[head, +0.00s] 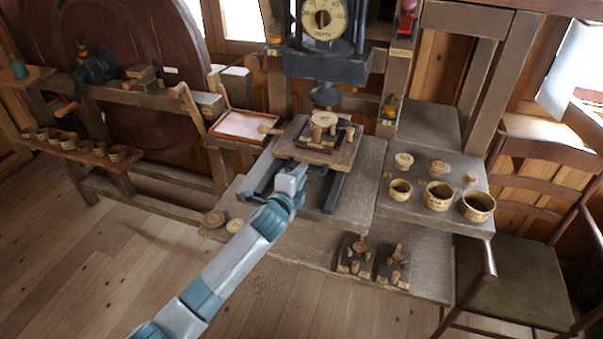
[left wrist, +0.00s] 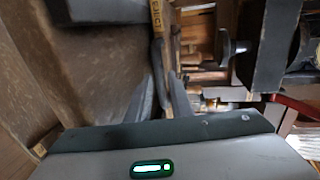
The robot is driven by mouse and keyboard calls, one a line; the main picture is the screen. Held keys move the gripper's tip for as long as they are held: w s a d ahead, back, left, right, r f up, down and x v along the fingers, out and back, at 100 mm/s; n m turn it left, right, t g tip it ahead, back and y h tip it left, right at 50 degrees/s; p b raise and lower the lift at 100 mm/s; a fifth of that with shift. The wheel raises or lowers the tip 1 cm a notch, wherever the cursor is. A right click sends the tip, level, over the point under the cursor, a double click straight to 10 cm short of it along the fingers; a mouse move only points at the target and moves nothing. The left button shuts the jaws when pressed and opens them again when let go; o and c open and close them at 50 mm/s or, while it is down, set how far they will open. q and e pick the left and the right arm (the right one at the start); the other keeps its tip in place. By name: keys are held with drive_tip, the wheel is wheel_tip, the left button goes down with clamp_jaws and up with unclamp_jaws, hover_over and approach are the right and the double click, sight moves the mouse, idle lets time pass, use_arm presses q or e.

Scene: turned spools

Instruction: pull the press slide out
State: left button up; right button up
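The press slide (head: 345,158) is a wooden board on two dark rails (head: 334,192) under the press ram (head: 326,95). A dark block on it carries a pale round disc (head: 323,119) and several wooden pegs. My left gripper (head: 297,172) is at the slide's front edge, coming from the front left. In the left wrist view, its two fingers (left wrist: 162,95) stand either side of a dark bar (left wrist: 159,75). I cannot tell whether they touch it. A yellow label reading "EJECT" (left wrist: 157,14) shows beyond. My right gripper is not in view.
Several labelled cups stand on the right shelf, one the large cup (head: 477,205). Two dark blocks with pegs, one the left block (head: 355,255), sit on the lower step. A chair (head: 525,270) is at the right.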

use_arm(q)
drive_tip(key=shift+w+d, duration=0.1)
drive_tip(key=shift+w, duration=0.1)
drive_tip(key=shift+c, duration=0.4)
clamp_jaws()
drive_tip(key=shift+s+f, duration=0.1)
drive_tip(key=shift+s, duration=0.05)
